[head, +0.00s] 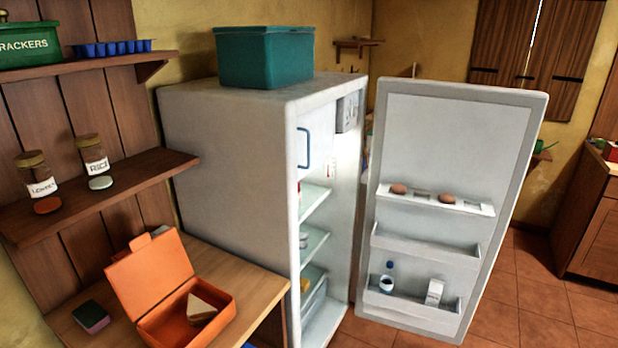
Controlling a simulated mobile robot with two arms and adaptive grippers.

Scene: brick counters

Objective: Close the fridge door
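A white fridge (225,170) stands in the middle of the head view, its open front facing right. The fridge door (455,135) stands wide open, with its inner side toward me. Its shelves hold two brown eggs, a bottle with a blue cap and a white carton. Inside the fridge I see shelves, a few items and a clear drawer low down. The outer side of the door and any handle on it are hidden. Neither of my grippers shows in this view.
A teal bin (265,58) sits on the fridge. An orange lunchbox (160,278) with a sandwich lies open on the wooden counter (250,268) at left. Wall shelves (105,195) hold jars. The tiled floor (535,300) right of the door is clear up to a wooden cabinet (590,225).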

